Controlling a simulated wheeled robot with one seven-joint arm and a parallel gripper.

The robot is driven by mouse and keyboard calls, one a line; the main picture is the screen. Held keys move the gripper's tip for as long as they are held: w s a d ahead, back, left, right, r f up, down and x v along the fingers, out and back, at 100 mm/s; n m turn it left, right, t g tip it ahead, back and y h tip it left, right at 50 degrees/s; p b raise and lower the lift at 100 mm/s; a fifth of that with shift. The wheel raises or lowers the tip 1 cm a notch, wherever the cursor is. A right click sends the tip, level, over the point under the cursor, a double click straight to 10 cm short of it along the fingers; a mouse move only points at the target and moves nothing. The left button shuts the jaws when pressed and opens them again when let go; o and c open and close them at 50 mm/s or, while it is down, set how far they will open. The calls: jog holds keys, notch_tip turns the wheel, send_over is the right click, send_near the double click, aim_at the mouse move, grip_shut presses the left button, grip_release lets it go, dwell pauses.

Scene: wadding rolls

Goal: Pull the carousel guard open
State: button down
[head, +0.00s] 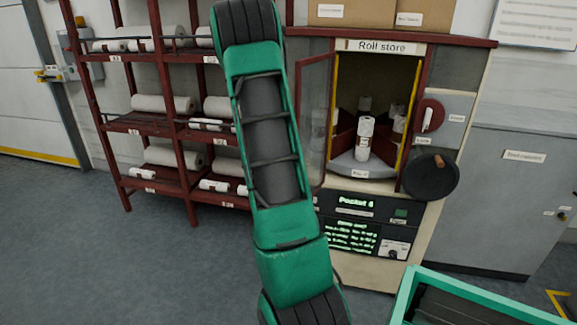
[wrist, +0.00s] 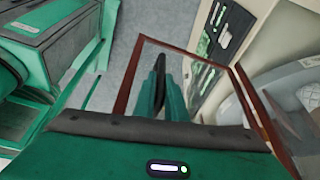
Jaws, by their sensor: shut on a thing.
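The carousel guard (head: 315,112) is a clear pane in a dark red frame at the left side of the roll store opening. It stands swung outward, with the carousel (head: 362,167) and its white rolls showing to its right. In the wrist view the guard's frame (wrist: 127,80) surrounds the pane ahead of me. My gripper's narrow green and black fingers (wrist: 160,80) are together at the guard; the exact grip point is unclear. In the head view my own arm hides the gripper and part of the guard's left side.
The roll store cabinet has a lit panel (head: 355,235) below the opening and a round black knob (head: 430,177) at right. A dark red shelf rack (head: 183,125) with rolls stands left. A green-rimmed tray (head: 480,290) is at lower right. The floor at left is clear.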

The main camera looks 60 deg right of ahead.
jog(key=c, duration=1.8)
grip_release()
jog(key=v, duration=1.1)
